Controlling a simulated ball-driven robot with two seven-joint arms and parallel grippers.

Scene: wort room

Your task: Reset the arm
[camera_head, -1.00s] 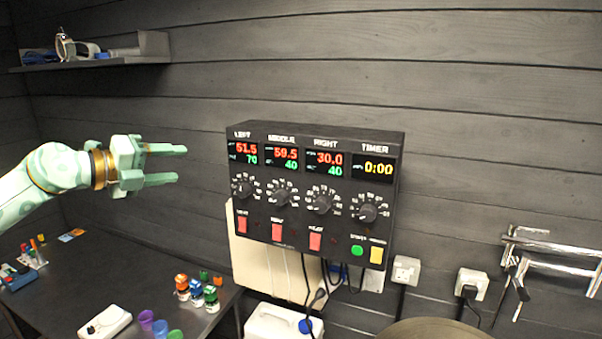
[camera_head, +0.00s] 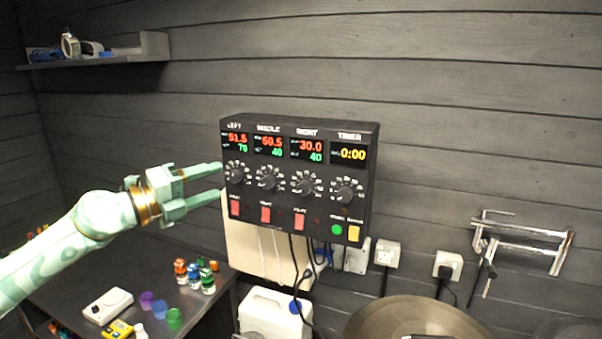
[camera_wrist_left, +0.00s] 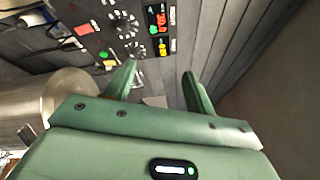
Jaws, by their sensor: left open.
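My left gripper (camera_head: 221,182) is open and empty, its two pale green fingers pointing right. In the head view its fingertips overlap the left edge of the black control box (camera_head: 296,217); I cannot tell whether they touch it. The box has several dials, red switches, a green and a yellow button, and lit displays reading 51.5, 60.5, 30.0 and 0:00. In the left wrist view the open fingers (camera_wrist_left: 165,85) show with the control box (camera_wrist_left: 105,35) beyond them, at upper left. My right gripper is not in view.
A dark table (camera_head: 70,285) at lower left holds small capped bottles (camera_head: 195,275), coloured cups (camera_head: 160,308) and a white device (camera_head: 108,306). A white jerrycan (camera_head: 272,318) stands below the box. A round metal lid (camera_head: 415,318), wall sockets (camera_head: 387,253) and metal pipes (camera_head: 525,242) are at right.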

